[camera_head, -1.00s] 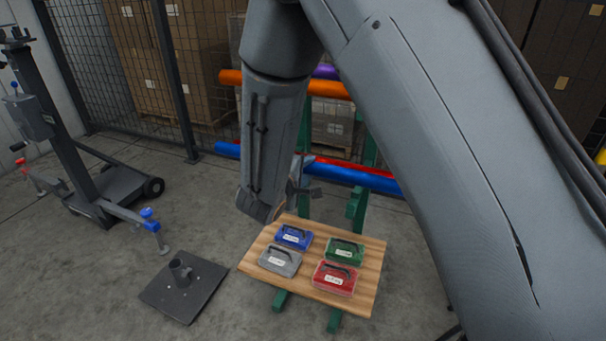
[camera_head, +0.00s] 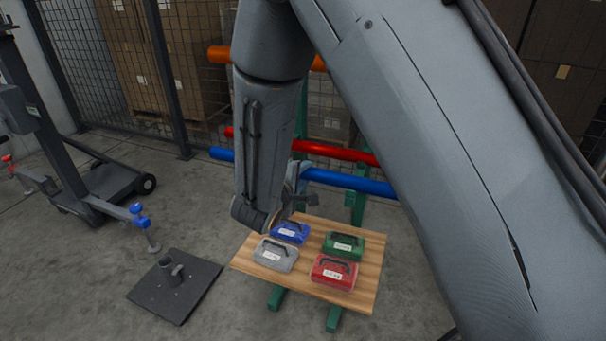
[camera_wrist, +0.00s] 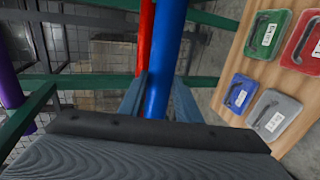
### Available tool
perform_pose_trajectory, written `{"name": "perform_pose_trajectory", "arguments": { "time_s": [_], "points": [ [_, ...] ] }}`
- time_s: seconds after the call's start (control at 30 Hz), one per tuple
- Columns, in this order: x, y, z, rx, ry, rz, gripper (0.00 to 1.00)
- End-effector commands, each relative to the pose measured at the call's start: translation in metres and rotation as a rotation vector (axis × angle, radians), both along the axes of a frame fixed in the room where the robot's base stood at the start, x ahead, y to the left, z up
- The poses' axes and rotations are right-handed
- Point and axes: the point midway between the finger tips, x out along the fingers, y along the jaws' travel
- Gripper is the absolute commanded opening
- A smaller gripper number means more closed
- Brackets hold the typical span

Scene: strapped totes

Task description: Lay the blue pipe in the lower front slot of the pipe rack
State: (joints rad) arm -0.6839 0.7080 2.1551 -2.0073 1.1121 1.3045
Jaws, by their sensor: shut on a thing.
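The blue pipe (camera_head: 350,180) lies roughly level in front of the green pipe rack (camera_head: 355,207). It also runs up the middle of the wrist view (camera_wrist: 168,50). My gripper (camera_head: 299,183) is shut on the blue pipe; in the wrist view the two fingers (camera_wrist: 158,100) stand on either side of it. A red pipe (camera_head: 335,151) lies just above and behind the blue one. I cannot tell whether the blue pipe touches the rack. The lower front slot is not clearly visible, and my arm covers part of the rack.
A wooden board (camera_head: 250,262) with blue, green, grey and red cases sits low in front of the rack. An orange pipe (camera_head: 218,54) is higher up; a purple pipe (camera_wrist: 10,88) shows in the wrist view. A black base plate (camera_head: 175,290) stands on the floor at left.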

Motion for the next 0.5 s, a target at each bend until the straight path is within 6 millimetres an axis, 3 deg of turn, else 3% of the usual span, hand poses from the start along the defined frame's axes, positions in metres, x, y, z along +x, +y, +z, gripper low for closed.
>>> {"name": "perform_pose_trajectory", "arguments": {
  "time_s": [0.33, 0.37, 0.47, 0.5],
  "points": [
    [0.0003, 0.0004, -0.0003, 0.001, -0.002, 0.001, 0.00],
    [0.0002, 0.0003, -0.0003, 0.001, -0.002, 0.001, 0.35],
    [0.0002, 0.0004, -0.0004, 0.001, -0.002, 0.001, 0.52],
    [0.0003, 0.0003, -0.0006, 0.001, -0.001, 0.001, 0.52]
  ]
}}
